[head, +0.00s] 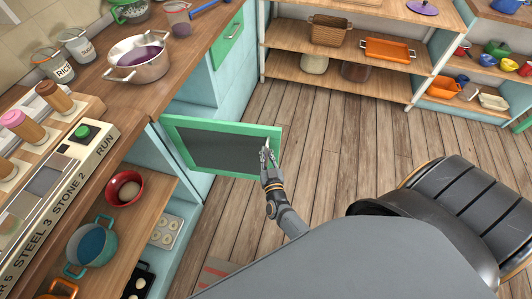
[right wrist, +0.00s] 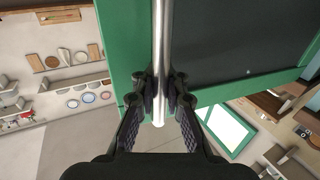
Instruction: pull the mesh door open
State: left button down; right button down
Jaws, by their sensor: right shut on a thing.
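The mesh door (head: 215,148) has a green frame and a dark grey panel. In the head view it stands swung out from the blue cabinet front over the floor. My right gripper (head: 267,157) is at the door's free edge, at the right end of the frame. In the right wrist view, the door (right wrist: 235,40) fills the upper middle and right. A silver bar handle (right wrist: 162,50) runs down the middle, and my right gripper (right wrist: 162,92) is shut around its lower part, one finger on each side. My left gripper is not in view.
The wooden counter (head: 185,82) at left carries a pot (head: 138,62) with purple contents. Below it are open shelves with a red bowl (head: 123,188) and a teal pot (head: 91,247). The wood floor (head: 310,120) right of the door is clear up to the back shelves (head: 335,80).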

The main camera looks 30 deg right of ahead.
jog(key=shift+s+a, duration=0.2)
jog(key=shift+s, duration=0.1)
jog(key=c, duration=1.7)
grip_release()
jog(key=shift+s+d, duration=0.1)
jog(key=shift+d, duration=0.05)
jog(key=v, duration=0.7)
jog(key=shift+s+r, duration=0.1)
jog(key=shift+s, duration=0.15)
